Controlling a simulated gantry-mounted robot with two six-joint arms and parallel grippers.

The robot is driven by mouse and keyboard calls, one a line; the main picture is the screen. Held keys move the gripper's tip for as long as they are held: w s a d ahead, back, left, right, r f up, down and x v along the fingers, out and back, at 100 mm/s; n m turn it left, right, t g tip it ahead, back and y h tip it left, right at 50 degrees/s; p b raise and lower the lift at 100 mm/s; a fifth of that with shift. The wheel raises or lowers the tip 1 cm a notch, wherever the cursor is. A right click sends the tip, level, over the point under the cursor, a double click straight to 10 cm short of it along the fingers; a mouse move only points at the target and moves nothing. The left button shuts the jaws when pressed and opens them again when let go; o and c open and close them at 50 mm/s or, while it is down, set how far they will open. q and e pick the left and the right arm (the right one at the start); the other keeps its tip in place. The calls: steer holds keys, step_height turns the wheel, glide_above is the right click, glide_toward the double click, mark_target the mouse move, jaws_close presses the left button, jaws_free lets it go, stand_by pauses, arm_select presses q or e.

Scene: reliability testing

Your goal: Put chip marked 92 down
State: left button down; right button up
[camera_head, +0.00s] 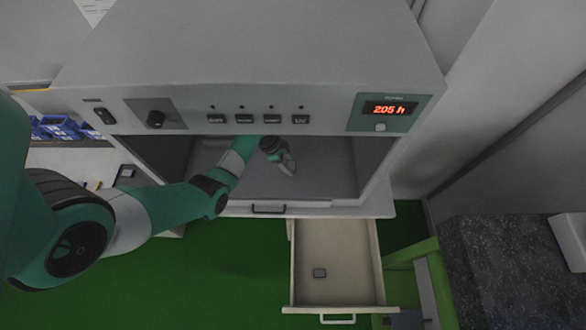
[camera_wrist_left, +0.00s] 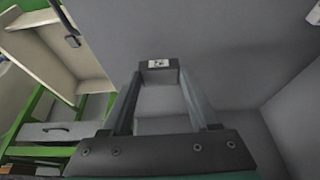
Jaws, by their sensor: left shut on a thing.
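My left gripper (camera_head: 291,170) reaches into the open chamber of the grey testing machine (camera_head: 250,60). In the left wrist view my left gripper (camera_wrist_left: 160,72) is shut on a small dark chip (camera_wrist_left: 158,64) with a pale label; the marking is too small to read. The chip is held at the fingertips in front of the grey chamber surface (camera_wrist_left: 230,40); I cannot tell whether it touches that surface. In the head view the chip is too small to make out. My right gripper is in neither view.
Blue bins (camera_head: 58,127) stand at the left. The chamber walls bound the left arm's room.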

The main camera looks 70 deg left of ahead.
mark_target(291, 166)
arm_select(q)
steer(key=shift+w+d, duration=0.25)
steer(key=shift+w, duration=0.35)
steer(key=b+x, duration=0.2)
steer(key=x, duration=0.1)
steer(key=shift+s+a+f, duration=0.1)
steer(key=shift+s+f, duration=0.15)
steer(key=shift+f, duration=0.15)
steer(key=shift+r, duration=0.1)
steer(key=shift+c, duration=0.7)
jaws_free()
